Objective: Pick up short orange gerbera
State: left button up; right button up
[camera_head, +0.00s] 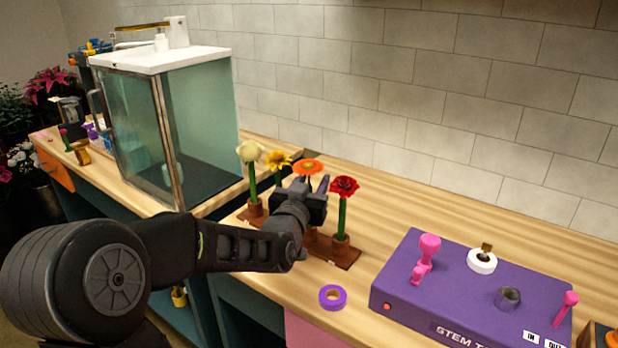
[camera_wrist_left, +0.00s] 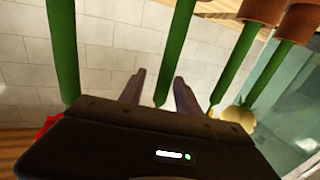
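The orange gerbera (camera_head: 307,167) stands in the row of flowers on the wooden counter, with its orange head just above my left gripper (camera_head: 312,186). My gripper hides its stem in the head view. In the left wrist view, a green stem (camera_wrist_left: 174,55) passes between the two dark fingers of my left gripper (camera_wrist_left: 160,92), with gaps on both sides. The fingers are apart, so the gripper is open around the stem. The flower head is hidden in the wrist view. My right gripper is not in view.
A red flower (camera_head: 343,187) stands close on the right; a yellow flower (camera_head: 278,160) and a cream flower (camera_head: 249,152) stand left. A glass cabinet (camera_head: 205,120) is behind left. A purple machine (camera_head: 460,290) and a purple tape roll (camera_head: 333,297) lie to the right and front.

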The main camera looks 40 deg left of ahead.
pick_arm(q)
jog(key=shift+c, duration=0.2)
grip_shut()
jog(key=shift+r, duration=0.1)
dwell(0.5)
notch_tip(320, 180, up, 18)
jog(key=p, duration=0.2)
dwell(0.4)
dwell(0.6)
notch_tip(320, 180, up, 7)
jog(key=p, duration=0.6)
jog(key=shift+p, duration=0.4)
